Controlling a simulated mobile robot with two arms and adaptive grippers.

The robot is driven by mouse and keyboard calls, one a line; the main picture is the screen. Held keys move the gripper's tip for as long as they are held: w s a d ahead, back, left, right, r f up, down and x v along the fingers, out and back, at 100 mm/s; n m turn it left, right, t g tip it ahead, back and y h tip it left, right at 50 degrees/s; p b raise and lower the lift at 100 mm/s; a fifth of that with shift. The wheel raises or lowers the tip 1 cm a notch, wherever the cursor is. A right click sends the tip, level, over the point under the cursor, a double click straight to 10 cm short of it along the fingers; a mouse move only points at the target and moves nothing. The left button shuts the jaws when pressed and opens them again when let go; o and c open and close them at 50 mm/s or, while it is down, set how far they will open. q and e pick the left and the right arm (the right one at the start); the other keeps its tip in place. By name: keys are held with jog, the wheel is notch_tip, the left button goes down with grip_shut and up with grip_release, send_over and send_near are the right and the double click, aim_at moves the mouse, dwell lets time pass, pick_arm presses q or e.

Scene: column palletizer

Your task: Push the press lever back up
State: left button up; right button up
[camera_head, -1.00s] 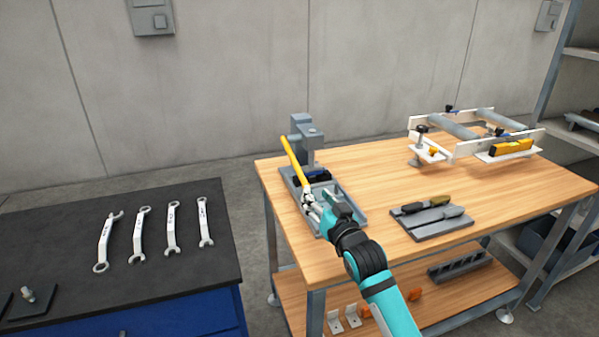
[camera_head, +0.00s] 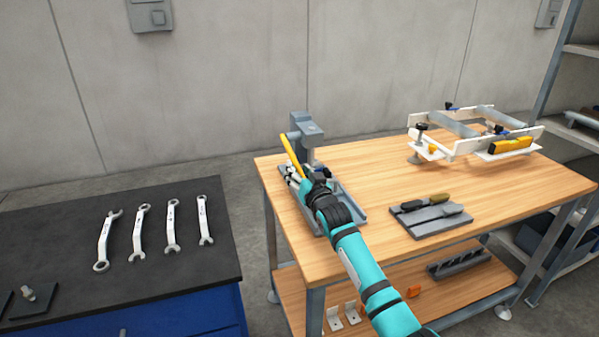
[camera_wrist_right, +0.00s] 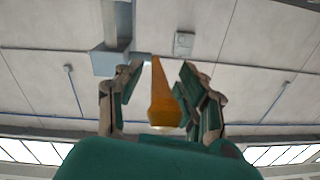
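The press (camera_head: 305,130) is grey and stands at the left end of the wooden table. Its yellow lever (camera_head: 290,153) slants from upper left down toward my right gripper (camera_head: 296,174), which hides the lower end. In the right wrist view the lever (camera_wrist_right: 162,100) runs between the two fingers of my right gripper (camera_wrist_right: 161,70). The fingers are spread, with visible gaps on both sides of the lever, so the gripper is open around it and not clamped. Part of the press (camera_wrist_right: 112,50) shows there at upper left. My left gripper is not in view.
A grey tray (camera_head: 352,209) lies under my right forearm. A dark bench (camera_head: 70,235) with several wrenches stands left, across a gap.

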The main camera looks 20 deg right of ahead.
grip_shut()
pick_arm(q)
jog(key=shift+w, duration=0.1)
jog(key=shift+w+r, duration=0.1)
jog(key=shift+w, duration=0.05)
